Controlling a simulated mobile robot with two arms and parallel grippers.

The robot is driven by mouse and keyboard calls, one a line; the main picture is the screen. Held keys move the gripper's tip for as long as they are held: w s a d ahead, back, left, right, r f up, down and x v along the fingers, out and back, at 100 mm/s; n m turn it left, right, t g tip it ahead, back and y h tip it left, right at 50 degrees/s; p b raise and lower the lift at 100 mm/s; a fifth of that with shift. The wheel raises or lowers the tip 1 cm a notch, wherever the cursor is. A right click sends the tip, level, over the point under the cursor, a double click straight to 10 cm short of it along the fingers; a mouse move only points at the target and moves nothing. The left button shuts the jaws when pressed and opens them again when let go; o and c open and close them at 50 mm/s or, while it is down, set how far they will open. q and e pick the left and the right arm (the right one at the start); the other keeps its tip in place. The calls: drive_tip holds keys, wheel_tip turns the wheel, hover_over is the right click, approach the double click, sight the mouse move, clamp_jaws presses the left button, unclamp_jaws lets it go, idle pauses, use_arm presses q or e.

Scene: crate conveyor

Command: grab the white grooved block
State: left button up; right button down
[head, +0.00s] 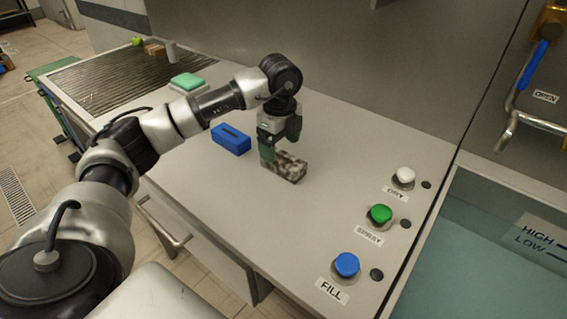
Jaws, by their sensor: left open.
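A white block with dark brown blotches (290,170) lies on the grey counter in the head view; a groove on its top is hard to make out. My left gripper (278,153) points down at the block's far left end and is open. Its green finger overlaps the block's left end in the picture, and I cannot tell whether it touches. Part of the block's top is hidden behind the gripper. My right gripper is not in view.
A blue block (231,139) with a slot lies left of my left gripper. A green-topped item (187,82) sits farther back. White (404,175), green (380,213) and blue (346,264) buttons stand right, beside a water basin (480,240). The counter's front is clear.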

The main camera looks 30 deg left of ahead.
sight(282, 157)
use_arm(q)
wheel_tip(282, 157, down, 6)
drive_tip(key=shift+w+d+r+p, duration=0.1)
drive_tip(key=shift+r+p, duration=0.05)
drive_tip(key=shift+p, duration=0.2)
drive_tip(key=shift+c, duration=0.3)
drive_tip(key=c, duration=1.1)
drive_tip(key=shift+r, duration=0.1)
